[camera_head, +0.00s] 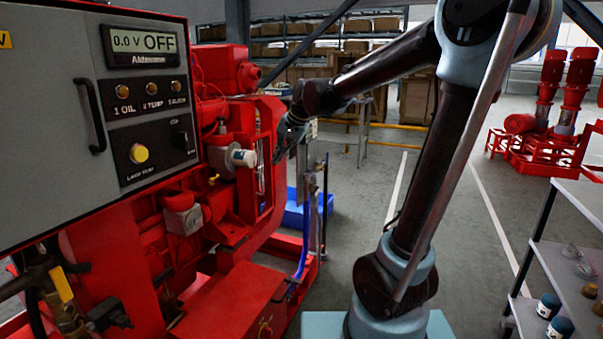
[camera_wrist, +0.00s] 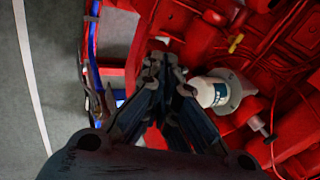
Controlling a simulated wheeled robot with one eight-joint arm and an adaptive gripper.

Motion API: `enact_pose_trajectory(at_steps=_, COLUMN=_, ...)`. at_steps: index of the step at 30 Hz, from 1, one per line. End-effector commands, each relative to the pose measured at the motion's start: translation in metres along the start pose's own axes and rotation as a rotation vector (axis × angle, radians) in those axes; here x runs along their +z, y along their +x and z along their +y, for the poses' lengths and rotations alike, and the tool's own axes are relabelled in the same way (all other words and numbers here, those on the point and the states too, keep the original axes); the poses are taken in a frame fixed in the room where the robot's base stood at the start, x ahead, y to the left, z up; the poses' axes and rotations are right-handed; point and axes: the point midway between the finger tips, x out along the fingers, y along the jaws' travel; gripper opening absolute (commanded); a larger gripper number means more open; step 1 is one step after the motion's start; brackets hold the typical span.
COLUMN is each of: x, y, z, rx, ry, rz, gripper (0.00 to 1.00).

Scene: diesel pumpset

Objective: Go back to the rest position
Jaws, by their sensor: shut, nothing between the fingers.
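My gripper (camera_head: 283,140) is at the end of my outstretched arm, just right of the red diesel pumpset (camera_head: 235,228) in the head view. In the wrist view my gripper (camera_wrist: 160,66) is shut, with its fingertips together and nothing between them. A white cylindrical filter (camera_wrist: 212,91) on a light round flange is fixed to the pumpset, just right of the fingers in the wrist view. The filter also shows in the head view (camera_head: 243,157), left of my gripper. I cannot tell whether the gripper touches the engine.
A grey control panel (camera_head: 135,190) reading OFF stands at the left. A blue bin (camera_head: 295,215) sits on the floor behind the pumpset's frame. A shelf cart (camera_head: 565,262) with jars is at the right. Red pumps (camera_head: 530,150) stand farther back. The grey floor between is clear.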

Motion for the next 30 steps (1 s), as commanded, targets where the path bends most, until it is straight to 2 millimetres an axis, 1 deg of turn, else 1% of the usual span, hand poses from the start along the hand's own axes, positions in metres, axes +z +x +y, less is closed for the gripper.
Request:
enact_pose_trajectory(at_steps=1, x=0.005, y=-0.007, z=0.022, rx=0.018, ry=-0.012, rz=0.009, gripper=0.0)
enact_pose_trajectory(at_steps=2, x=0.007, y=-0.011, z=0.034, rx=0.03, ry=-0.023, rz=0.013, gripper=0.0)
enact_pose_trajectory(at_steps=3, x=0.012, y=-0.015, z=0.049, rx=0.046, ry=-0.038, rz=0.017, gripper=0.0)
enact_pose_trajectory(at_steps=8, x=0.032, y=-0.031, z=0.111, rx=0.111, ry=-0.093, rz=0.03, gripper=0.0)
enact_pose_trajectory(at_steps=9, x=0.038, y=-0.034, z=0.126, rx=0.127, ry=-0.106, rz=0.033, gripper=0.0)
enact_pose_trajectory(at_steps=14, x=0.065, y=-0.043, z=0.185, rx=0.194, ry=-0.158, rz=0.036, gripper=0.0)
enact_pose_trajectory(at_steps=15, x=0.072, y=-0.044, z=0.199, rx=0.21, ry=-0.17, rz=0.034, gripper=0.0)
enact_pose_trajectory(at_steps=20, x=0.104, y=-0.046, z=0.255, rx=0.276, ry=-0.217, rz=0.025, gripper=0.0)
enact_pose_trajectory(at_steps=24, x=0.135, y=-0.043, z=0.3, rx=0.332, ry=-0.255, rz=0.009, gripper=0.0)
enact_pose_trajectory(at_steps=27, x=0.155, y=-0.04, z=0.329, rx=0.369, ry=-0.28, rz=-0.004, gripper=0.0)
enact_pose_trajectory(at_steps=30, x=0.173, y=-0.035, z=0.353, rx=0.401, ry=-0.301, rz=-0.02, gripper=0.0)
